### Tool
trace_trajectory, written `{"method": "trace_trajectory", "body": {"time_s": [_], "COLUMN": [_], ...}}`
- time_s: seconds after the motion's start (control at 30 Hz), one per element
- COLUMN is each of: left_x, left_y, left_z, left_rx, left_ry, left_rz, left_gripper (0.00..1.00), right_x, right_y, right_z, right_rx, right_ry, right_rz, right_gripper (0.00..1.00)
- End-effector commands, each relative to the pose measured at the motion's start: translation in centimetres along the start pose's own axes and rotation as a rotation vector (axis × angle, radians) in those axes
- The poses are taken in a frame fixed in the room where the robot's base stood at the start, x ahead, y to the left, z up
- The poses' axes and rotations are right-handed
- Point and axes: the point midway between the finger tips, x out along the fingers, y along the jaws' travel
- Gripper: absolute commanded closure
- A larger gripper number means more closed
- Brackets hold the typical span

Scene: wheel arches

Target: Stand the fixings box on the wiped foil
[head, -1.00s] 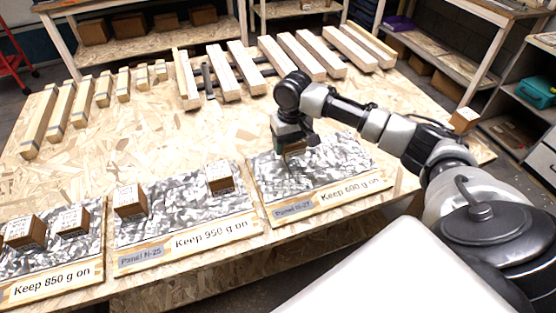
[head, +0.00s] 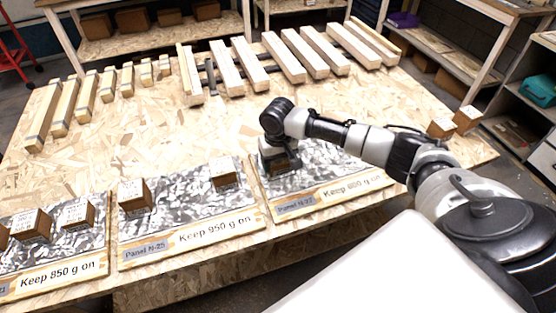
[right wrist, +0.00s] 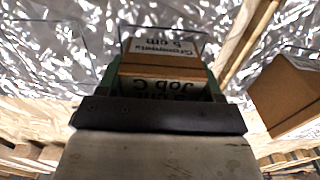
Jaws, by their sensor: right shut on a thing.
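My right gripper (head: 280,170) is shut on a small brown cardboard box, low over the left part of the right-hand foil panel (head: 325,163). In the right wrist view the held box (right wrist: 160,68) has white labels reading "Grommets 5 cm" and "Job C". I cannot tell whether its base touches the foil. The panel's front strip reads "Keep 600 g on", partly hidden by glare and blur. The middle foil panel (head: 180,208), marked N-25 and "Keep 950 g on", bears two boxes. My left gripper is not in view.
A box (head: 223,172) stands on the middle panel, close left of my gripper; a box also shows at right in the wrist view (right wrist: 290,95). The left panel (head: 70,246) holds several boxes. Two boxes (head: 441,128) sit at the table's right edge. Timber lengths (head: 225,68) lie behind.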

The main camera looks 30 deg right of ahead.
Motion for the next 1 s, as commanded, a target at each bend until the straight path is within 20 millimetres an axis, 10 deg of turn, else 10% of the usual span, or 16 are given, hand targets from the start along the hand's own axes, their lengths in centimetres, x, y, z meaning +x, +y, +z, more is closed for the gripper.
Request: {"method": "trace_trajectory", "body": {"time_s": [0.2,0.53,1.0], "left_x": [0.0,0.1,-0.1], "left_y": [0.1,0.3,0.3], "left_z": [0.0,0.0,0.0], "left_rx": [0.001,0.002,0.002], "left_ry": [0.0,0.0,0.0], "left_rz": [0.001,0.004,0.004], "left_gripper": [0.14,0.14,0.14], "right_x": [0.1,-0.3,-9.3], "right_y": [0.0,0.0,0.0], "right_z": [0.0,0.0,-0.1], "right_rx": [0.0,0.0,0.0], "right_ry": [-0.001,0.001,0.002], "right_rz": [0.0,0.0,-0.001], "right_gripper": [0.09,0.09,0.09]}}
